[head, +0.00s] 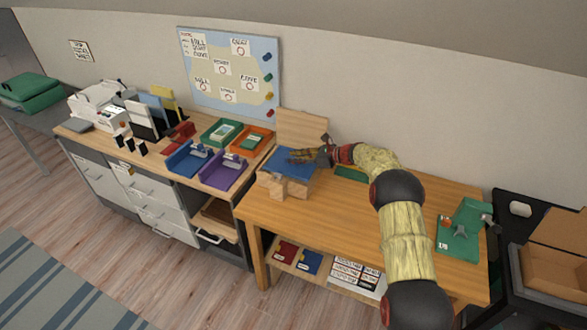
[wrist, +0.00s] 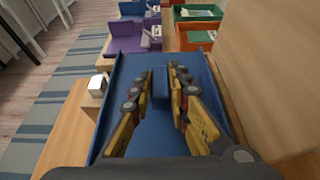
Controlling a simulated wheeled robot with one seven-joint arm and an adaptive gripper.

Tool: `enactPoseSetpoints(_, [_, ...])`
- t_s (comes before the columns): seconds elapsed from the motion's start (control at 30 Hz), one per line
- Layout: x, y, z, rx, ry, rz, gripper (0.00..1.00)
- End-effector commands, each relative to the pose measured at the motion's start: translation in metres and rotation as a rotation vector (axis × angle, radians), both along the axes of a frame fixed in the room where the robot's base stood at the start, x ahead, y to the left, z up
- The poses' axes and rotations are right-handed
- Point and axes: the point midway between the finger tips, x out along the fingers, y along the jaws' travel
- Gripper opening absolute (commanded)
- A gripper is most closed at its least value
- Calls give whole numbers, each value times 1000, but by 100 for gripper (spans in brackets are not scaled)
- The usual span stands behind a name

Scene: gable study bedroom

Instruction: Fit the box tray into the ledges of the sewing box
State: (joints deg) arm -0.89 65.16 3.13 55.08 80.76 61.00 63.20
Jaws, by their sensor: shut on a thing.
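The blue box tray (head: 274,157) lies over the open top of the wooden sewing box (head: 297,186), at the left end of the wooden table. In the wrist view the tray (wrist: 122,78) fills the middle, with raised side walls. My gripper (head: 293,157) reaches over it from the right. In the wrist view the gripper (wrist: 162,80) has its yellow fingers on either side of a blue upright grip (wrist: 160,88) in the tray's middle, shut on it. The ledges are hidden under the tray, so I cannot tell whether it rests on them.
The box's lid (head: 302,127) stands open at the back, close to the gripper. A small wooden block (head: 279,187) is at the box's front. Purple (head: 223,172) and orange (head: 252,140) trays stand on the left cabinet. The table's middle (head: 330,215) is clear; a green mat (head: 460,232) lies right.

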Motion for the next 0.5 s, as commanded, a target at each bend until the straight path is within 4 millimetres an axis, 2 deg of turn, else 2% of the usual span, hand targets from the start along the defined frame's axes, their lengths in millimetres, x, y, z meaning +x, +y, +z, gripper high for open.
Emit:
enactPoseSetpoints(0.07, [8,4,-12,1,-3,0,0])
enactPoseSetpoints(0.2, [17,7,-20,1,-4,0,0])
enactPoseSetpoints(0.4, [21,9,-25,1,-4,0,0])
enactPoseSetpoints(0.5, [22,10,-37,0,1,0,0])
